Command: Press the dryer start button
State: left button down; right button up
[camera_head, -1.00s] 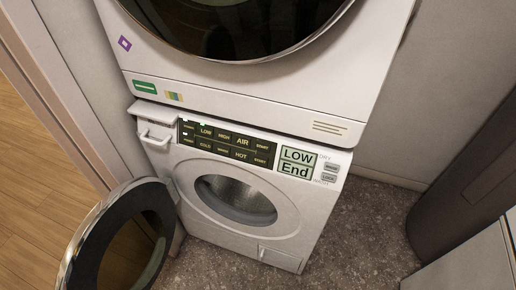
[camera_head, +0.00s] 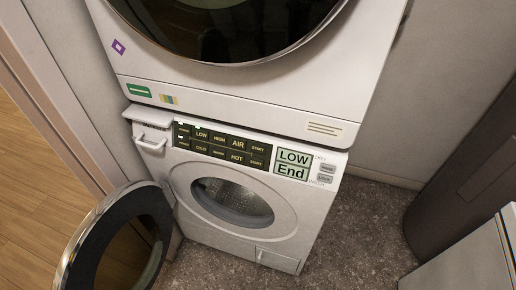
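A white stacked washer and dryer stands ahead, with the dryer (camera_head: 235,95) on top of the washer (camera_head: 270,225). A dark control panel (camera_head: 222,146) sits at the top of the washer front, with two rows of labelled buttons. The upper row reads LOW, HIGH, AIR and ends in a START button (camera_head: 258,148). The lower row includes HOT and ends in another START button (camera_head: 257,163). A green display (camera_head: 293,165) beside the panel reads "LOW End". Neither of my grippers is in view.
A round dark-glass door (camera_head: 125,245) stands swung open at the lower left, beside the washer. A doorway edge and wood floor lie at the left. A dark cabinet (camera_head: 460,195) and a grey box (camera_head: 465,258) stand at the right. Speckled floor (camera_head: 360,225) between them is clear.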

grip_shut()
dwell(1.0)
